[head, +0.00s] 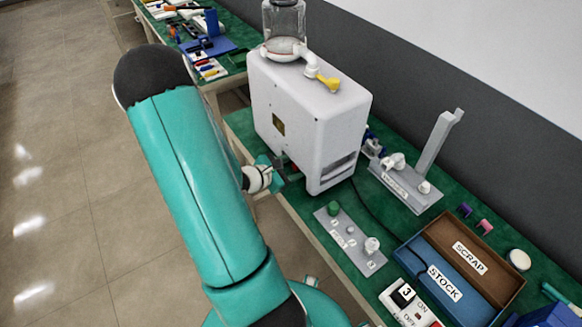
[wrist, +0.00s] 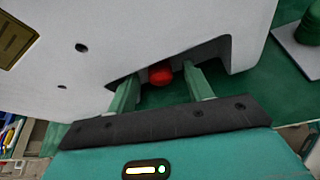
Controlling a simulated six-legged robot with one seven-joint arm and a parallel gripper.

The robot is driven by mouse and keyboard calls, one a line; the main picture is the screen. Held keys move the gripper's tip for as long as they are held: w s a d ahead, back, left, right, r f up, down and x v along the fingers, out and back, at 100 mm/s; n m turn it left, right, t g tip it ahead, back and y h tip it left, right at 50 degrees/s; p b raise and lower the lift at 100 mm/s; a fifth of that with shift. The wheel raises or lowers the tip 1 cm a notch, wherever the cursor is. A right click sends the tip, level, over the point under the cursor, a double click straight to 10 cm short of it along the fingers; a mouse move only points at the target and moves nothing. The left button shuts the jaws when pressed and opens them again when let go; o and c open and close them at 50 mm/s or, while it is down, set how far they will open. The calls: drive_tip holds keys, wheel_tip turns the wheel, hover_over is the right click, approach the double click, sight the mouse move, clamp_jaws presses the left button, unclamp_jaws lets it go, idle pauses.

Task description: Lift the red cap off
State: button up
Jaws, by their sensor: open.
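The red cap (wrist: 160,75) shows in the wrist view as a small rounded red shape inside the dark recess low on the white machine (head: 308,120). My gripper (wrist: 157,82) is open, with its two green fingers reaching into the recess, one on each side of the cap. A gap shows between the cap and each finger. In the head view my gripper (head: 282,170) is at the left lower side of the machine, and the cap is hidden there by the machine and gripper.
The blue STOCK tray (head: 430,290) and brown SCRAP tray (head: 465,238) sit farther right. A dark cable runs across the green bench.

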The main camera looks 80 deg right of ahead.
drive_tip(key=c, duration=1.1)
drive_tip(key=shift+o, duration=0.2)
drive_tip(key=shift+w+a, duration=0.8)
drive_tip(key=shift+a, duration=0.1)
drive_tip(key=shift+w+a, duration=1.6)
drive_tip(key=shift+a, duration=0.2)
